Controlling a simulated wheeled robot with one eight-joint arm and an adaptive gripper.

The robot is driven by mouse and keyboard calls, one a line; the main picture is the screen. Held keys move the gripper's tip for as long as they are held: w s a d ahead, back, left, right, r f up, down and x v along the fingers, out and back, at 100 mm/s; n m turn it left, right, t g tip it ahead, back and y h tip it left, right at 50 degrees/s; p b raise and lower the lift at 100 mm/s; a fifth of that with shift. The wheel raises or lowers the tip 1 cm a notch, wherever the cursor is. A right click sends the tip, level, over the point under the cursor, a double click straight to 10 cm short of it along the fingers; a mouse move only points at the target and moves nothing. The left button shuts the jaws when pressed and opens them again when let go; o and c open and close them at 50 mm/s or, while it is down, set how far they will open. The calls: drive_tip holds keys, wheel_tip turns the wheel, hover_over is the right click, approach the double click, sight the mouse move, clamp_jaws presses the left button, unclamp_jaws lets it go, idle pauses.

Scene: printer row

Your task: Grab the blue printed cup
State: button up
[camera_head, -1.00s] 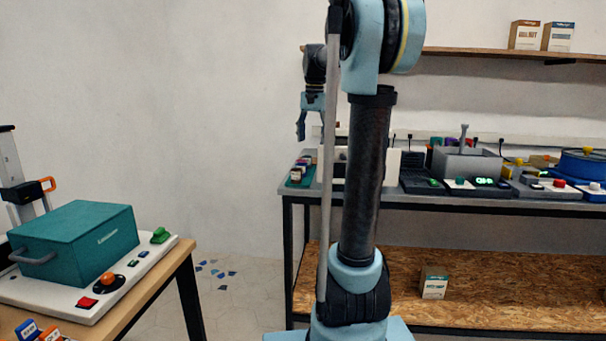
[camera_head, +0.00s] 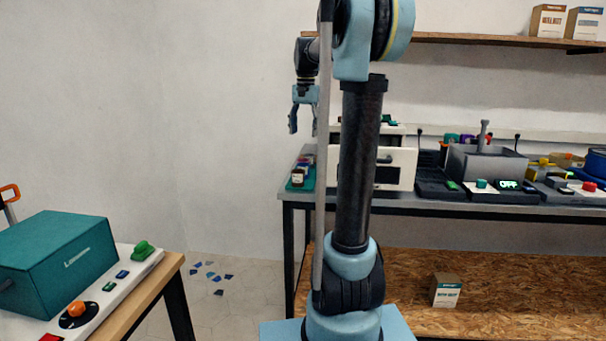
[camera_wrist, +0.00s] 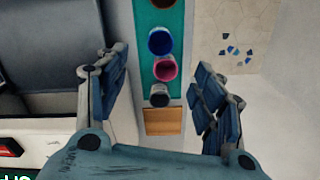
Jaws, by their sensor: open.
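The blue cup (camera_wrist: 160,41) stands in a row on a green tray (camera_wrist: 143,13) in the wrist view, its dark opening facing the camera. A pink cup (camera_wrist: 165,69) is just below it and a dark cup (camera_wrist: 159,95) below that. My gripper (camera_wrist: 162,62) is open, with one finger on each side of the row and nothing between them held. In the head view my gripper (camera_head: 300,112) hangs above the green tray (camera_head: 294,186) at the bench's left end. The blue cup cannot be picked out clearly there.
A tan block (camera_wrist: 163,121) sits at the tray's near end. A white-fronted machine (camera_head: 398,168) stands right of the tray on the bench. A teal box (camera_head: 60,262) is on the left table. Blue scraps (camera_head: 210,275) lie on the floor between.

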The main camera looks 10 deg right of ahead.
approach(303, 168)
drive_tip(key=f, duration=0.2)
drive_tip(key=w+f, duration=0.1)
drive_tip(key=w+d+f, duration=0.1)
drive_tip(key=f, duration=0.1)
drive_tip(key=shift+w+f, duration=0.2)
drive_tip(key=shift+f, duration=0.15)
drive_tip(key=shift+w+a+f, duration=0.1)
drive_tip(key=shift+a+f, duration=0.1)
drive_tip(key=shift+f, duration=0.75)
drive_tip(key=shift+w+a+f, duration=0.1)
drive_tip(key=shift+a+f, duration=0.05)
drive_tip(key=shift+f, duration=0.85)
drive_tip(key=shift+s+f, duration=0.1)
drive_tip(key=shift+f, duration=0.7)
drive_tip(key=c, duration=0.9)
